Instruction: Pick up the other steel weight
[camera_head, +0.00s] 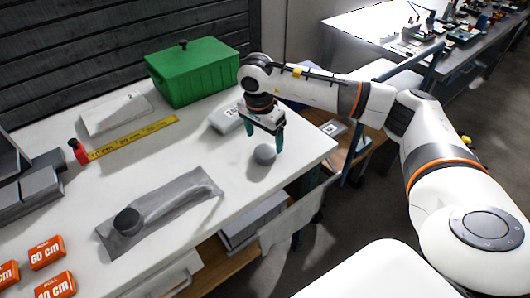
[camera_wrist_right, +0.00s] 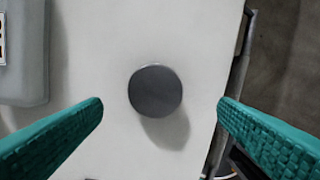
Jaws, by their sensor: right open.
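A round grey steel weight (camera_head: 264,154) stands on the white table near its right end. It also shows in the right wrist view (camera_wrist_right: 155,91), between my fingers and apart from both. My right gripper (camera_head: 263,136) is open above it, its teal fingers pointing down; the fingers also show in the right wrist view (camera_wrist_right: 160,108). A second dark round weight (camera_head: 127,221) rests on the near left end of a grey flat strip (camera_head: 165,203). My left gripper is not in view.
A green lidded box (camera_head: 195,72) stands at the back. A grey-white block with a label (camera_head: 226,118) is just left of my right gripper. The table's right edge is close to the weight.

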